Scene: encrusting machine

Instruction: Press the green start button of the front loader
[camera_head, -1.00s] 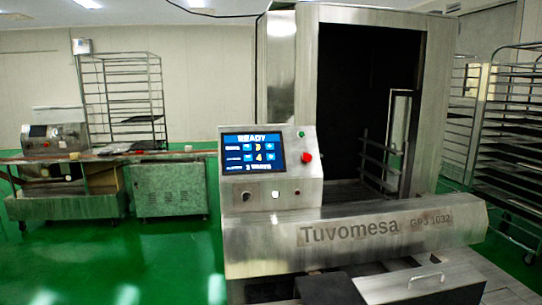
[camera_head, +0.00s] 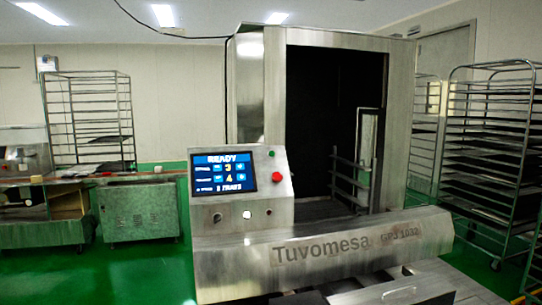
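The front loader (camera_head: 345,243) is a steel machine labelled Tuvomesa, with a tall dark opening above its front panel. Its control box (camera_head: 275,212) is at the left of the machine. The blue screen (camera_head: 224,173) on it reads READY. A small green button (camera_head: 272,153) is at the upper right of the control box, just above a larger red button (camera_head: 277,177). A white round knob or light (camera_head: 247,214) is below the screen. Neither of my grippers is in view.
A rack (camera_head: 90,118) stands at the back left and a rack of dark trays (camera_head: 492,150) at the right. A grey cabinet (camera_head: 140,211) and a bench are at the left. Green floor (camera_head: 140,270) is clear to the left of the machine.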

